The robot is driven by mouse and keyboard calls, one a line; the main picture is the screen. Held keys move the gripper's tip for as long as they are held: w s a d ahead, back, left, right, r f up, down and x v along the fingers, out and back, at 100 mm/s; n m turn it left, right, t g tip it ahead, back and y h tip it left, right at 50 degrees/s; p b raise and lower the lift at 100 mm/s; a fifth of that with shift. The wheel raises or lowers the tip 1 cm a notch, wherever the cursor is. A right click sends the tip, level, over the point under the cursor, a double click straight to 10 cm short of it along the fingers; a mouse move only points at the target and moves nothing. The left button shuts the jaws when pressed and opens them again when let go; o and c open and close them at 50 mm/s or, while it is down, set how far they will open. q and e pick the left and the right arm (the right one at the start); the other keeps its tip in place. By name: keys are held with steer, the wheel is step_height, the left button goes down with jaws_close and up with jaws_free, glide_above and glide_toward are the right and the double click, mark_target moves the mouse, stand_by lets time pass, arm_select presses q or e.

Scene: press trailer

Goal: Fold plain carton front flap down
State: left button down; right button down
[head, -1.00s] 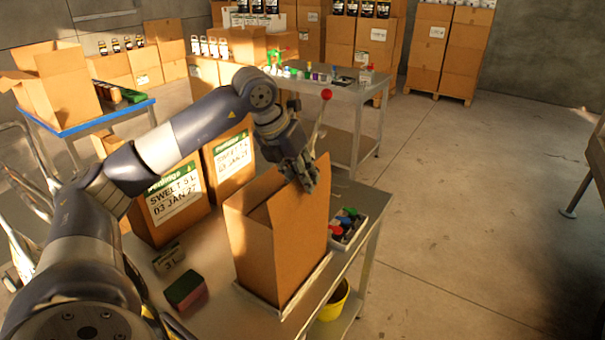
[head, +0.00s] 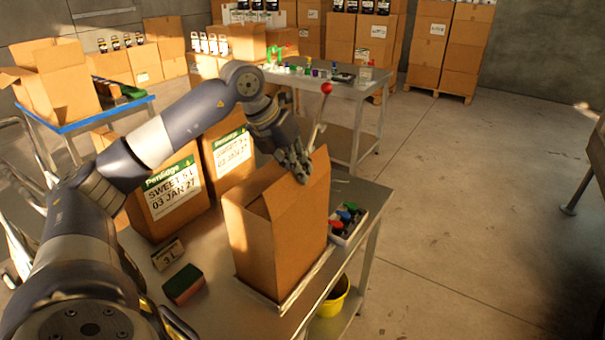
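The plain carton (head: 270,250) stands upright on the near metal bench. It is brown and unlabelled. A tall flap (head: 312,190) rises along its right side, and another flap surface (head: 250,192) slopes across the left part of its top. My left gripper (head: 298,172) is at the carton's upper edge, beside the raised right flap, with its fingers pointing down. Its fingers look close together, but their gap is hidden. Whether it touches the carton is unclear. My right gripper is not in view.
Two labelled cartons (head: 172,200) stand behind left. A red-and-green block (head: 183,285) and a small stamp-like block (head: 168,254) lie left of the plain carton. A tray of coloured caps (head: 345,222) sits at its right. A red-knobbed lever (head: 327,88) rises behind.

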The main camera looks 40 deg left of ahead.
arm_select(q)
steer(key=a+h+b, duration=0.1)
steer(key=b, duration=0.1)
steer(key=f+h+b, duration=0.1)
steer(key=h+b, duration=0.1)
steer(key=shift+s+a+f+n, duration=0.1)
steer(key=shift+a+n, duration=0.3)
steer(key=shift+a+f+t+h+b, duration=0.1)
steer(key=shift+a+t+h+b, duration=0.15)
steer(key=shift+h+b, duration=0.3)
steer(key=shift+a+t+h+b, duration=0.1)
steer(key=shift+t+h+b, duration=0.25)
steer(key=shift+h, duration=0.3)
steer(key=c, duration=1.9)
jaws_free()
steer(key=shift+s, duration=0.1)
steer(key=v, duration=1.2)
steer(key=shift+a, duration=0.1)
